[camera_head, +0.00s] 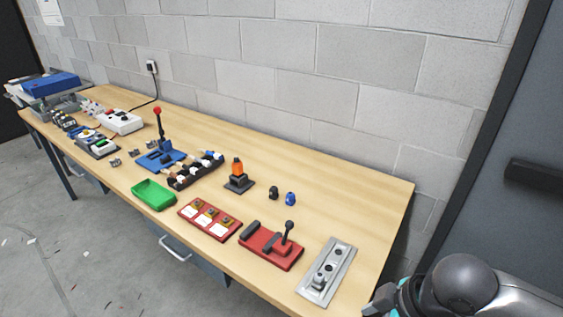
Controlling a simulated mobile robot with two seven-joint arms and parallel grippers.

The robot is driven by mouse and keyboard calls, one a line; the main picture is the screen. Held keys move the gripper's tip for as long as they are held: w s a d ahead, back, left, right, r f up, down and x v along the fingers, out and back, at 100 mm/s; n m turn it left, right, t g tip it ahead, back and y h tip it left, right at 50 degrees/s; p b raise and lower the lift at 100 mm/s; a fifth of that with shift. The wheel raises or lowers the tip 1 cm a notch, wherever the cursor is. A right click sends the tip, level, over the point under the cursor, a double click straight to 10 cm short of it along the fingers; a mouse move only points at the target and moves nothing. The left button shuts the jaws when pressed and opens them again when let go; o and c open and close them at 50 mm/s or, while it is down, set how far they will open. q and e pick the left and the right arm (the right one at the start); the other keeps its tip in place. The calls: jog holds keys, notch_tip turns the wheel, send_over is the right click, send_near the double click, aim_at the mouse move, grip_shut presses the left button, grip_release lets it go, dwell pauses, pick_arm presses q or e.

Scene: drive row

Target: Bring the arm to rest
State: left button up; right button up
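One of my arms (470,288) shows at the bottom right corner, off the right end of the wooden bench. It has a grey rounded joint and a teal band. Its fingertips are not clearly visible, so I cannot tell whether this gripper is open or shut. My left arm and its gripper are not in view. No object is seen in a gripper.
The long bench (345,185) runs along a block wall. It bears a metal plate (341,262), a red lever fixture (262,252), a red panel (222,231), a green tray (143,190) and a blue lever base (153,162). A grey door (525,120) stands at right.

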pick_arm(q)
jog(key=w+t, duration=0.1)
jog(key=w, duration=0.4)
pick_arm(e)
jog(key=s+a+f+m+t, duration=0.2)
jog(key=a+m, duration=0.1)
jog(key=a, duration=0.3)
jog(key=s+d+f+m+g+h, duration=0.1)
jog(key=s+d+f+m+h, duration=0.3)
jog(key=s+d+m, duration=0.35)
notch_tip(320, 180, down, 28)
jog(key=s+n+g+b, duration=0.1)
jog(key=s+b, duration=0.1)
jog(key=b, duration=0.4)
pick_arm(q)
notch_tip(320, 180, down, 10)
jog(key=s+b, duration=0.2)
jog(key=b, duration=0.2)
jog(key=shift+f+g+b, duration=0.25)
jog(key=shift+g+b, duration=0.05)
pick_arm(e)
jog(key=s+d+f+g, duration=0.1)
jog(key=s+d+f, duration=0.1)
jog(key=s+f, duration=1.3)
notch_tip(320, 180, down, 3)
jog(key=shift+d+g, duration=0.3)
jog(key=shift+d, duration=0.05)
